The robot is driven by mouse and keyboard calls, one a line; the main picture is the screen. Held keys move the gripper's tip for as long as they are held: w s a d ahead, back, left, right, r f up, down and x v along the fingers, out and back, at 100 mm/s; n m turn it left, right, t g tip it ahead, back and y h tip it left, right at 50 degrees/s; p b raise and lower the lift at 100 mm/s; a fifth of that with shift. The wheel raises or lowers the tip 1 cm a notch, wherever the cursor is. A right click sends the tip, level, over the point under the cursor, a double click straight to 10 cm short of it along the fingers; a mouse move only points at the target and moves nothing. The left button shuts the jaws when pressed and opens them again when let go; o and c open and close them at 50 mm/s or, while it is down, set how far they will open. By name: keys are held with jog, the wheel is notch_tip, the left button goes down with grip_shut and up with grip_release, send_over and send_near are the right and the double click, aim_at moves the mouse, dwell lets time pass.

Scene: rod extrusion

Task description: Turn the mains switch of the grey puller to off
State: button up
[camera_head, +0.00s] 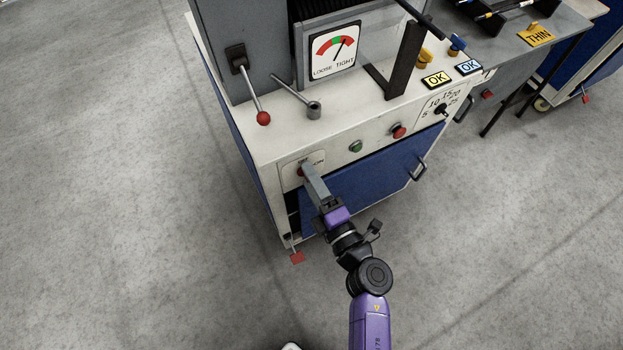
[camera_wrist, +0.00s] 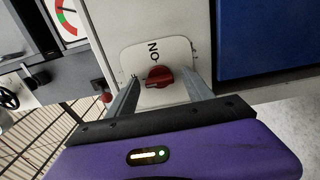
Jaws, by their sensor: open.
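The grey puller (camera_head: 267,139) is a grey and off-white machine with blue doors. Its mains switch is a red rotary knob (camera_wrist: 159,77) on a white plate (camera_wrist: 178,49); the wrist view shows the word ON beside it. My gripper (camera_wrist: 163,84) is open, with one finger on each side of the knob. In the head view my gripper (camera_head: 306,168) reaches the left end of the front panel. I cannot tell whether the fingers touch the knob.
A green button (camera_head: 355,146), a red button (camera_head: 398,131) and a black dial (camera_head: 440,109) lie to the right on the panel. A red-ball lever (camera_head: 263,118) stands above left. A door handle (camera_head: 417,170) sticks out at right. The floor at left is clear.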

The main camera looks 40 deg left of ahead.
jog(key=v, duration=0.8)
jog(key=shift+p, duration=0.3)
notch_tip(320, 180, up, 6)
jog(key=w+d+m+t, duration=0.2)
jog(key=w+m+t, duration=0.1)
jog(key=m+t, duration=0.15)
jog(key=s+d+r+m+t+h, duration=0.2)
jog(key=d+m, duration=0.3)
jog(key=d, duration=0.2)
jog(key=s+d+r+m+t+h, duration=0.1)
jog(key=d+r+m+t+h, duration=0.2)
jog(key=d+m, duration=0.25)
jog(key=s+d+r+m+h+p, duration=0.1)
jog(key=s+d+r+m+h, duration=0.2)
jog(key=s+d+m+h, duration=0.2)
jog(key=s+d+r+m+g+h+p, duration=0.1)
jog(key=s+d+r+m+h, duration=0.2)
jog(key=s+d+m+h, duration=0.3)
jog(key=s+d+m, duration=0.5)
jog(key=s+d, duration=0.3)
jog(key=d, duration=0.1)
jog(key=shift+s+d+m+h, duration=0.3)
jog(key=shift+s+d, duration=0.05)
